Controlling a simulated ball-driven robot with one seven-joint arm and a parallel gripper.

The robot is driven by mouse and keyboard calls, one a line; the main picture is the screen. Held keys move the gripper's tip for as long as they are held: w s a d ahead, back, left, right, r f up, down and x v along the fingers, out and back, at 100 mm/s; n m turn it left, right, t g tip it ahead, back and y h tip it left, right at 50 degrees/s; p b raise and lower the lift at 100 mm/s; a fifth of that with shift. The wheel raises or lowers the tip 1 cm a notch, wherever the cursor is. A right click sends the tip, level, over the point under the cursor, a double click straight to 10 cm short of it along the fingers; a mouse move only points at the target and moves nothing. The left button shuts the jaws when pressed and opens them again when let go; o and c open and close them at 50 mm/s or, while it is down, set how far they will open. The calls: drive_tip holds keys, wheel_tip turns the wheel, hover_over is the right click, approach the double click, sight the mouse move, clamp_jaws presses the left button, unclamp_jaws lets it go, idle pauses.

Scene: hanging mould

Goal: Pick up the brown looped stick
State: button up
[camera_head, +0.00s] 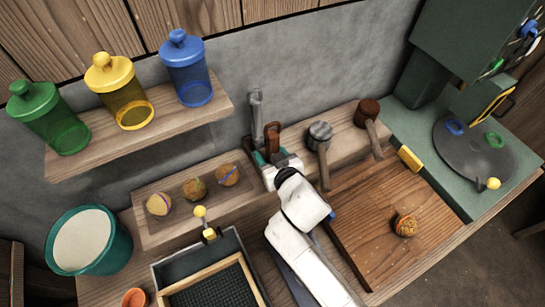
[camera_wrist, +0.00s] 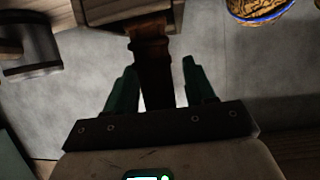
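A brown stick-like piece (camera_head: 272,137) stands upright at the wall-side ledge, right at my gripper (camera_head: 270,158). In the wrist view the brown piece (camera_wrist: 152,75) runs down between the two green fingers of my gripper (camera_wrist: 159,66). The fingers are spread, and a gap shows at least between the stick and the right finger. The stick's upper end goes up to a wider wooden block at the top edge of the wrist view. I cannot make out a loop on it; its lower end is hidden by my gripper.
A dark grey tool (camera_head: 256,115) stands just left of the stick. A grey-headed mallet (camera_head: 320,132) and a brown-headed mallet (camera_head: 368,112) are to the right. Patterned balls (camera_head: 194,189) sit left on the wooden ledge (camera_head: 150,235).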

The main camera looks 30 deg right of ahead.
drive_tip(key=c, duration=0.9)
drive_tip(key=shift+r, duration=0.1)
drive_tip(key=shift+c, duration=0.2)
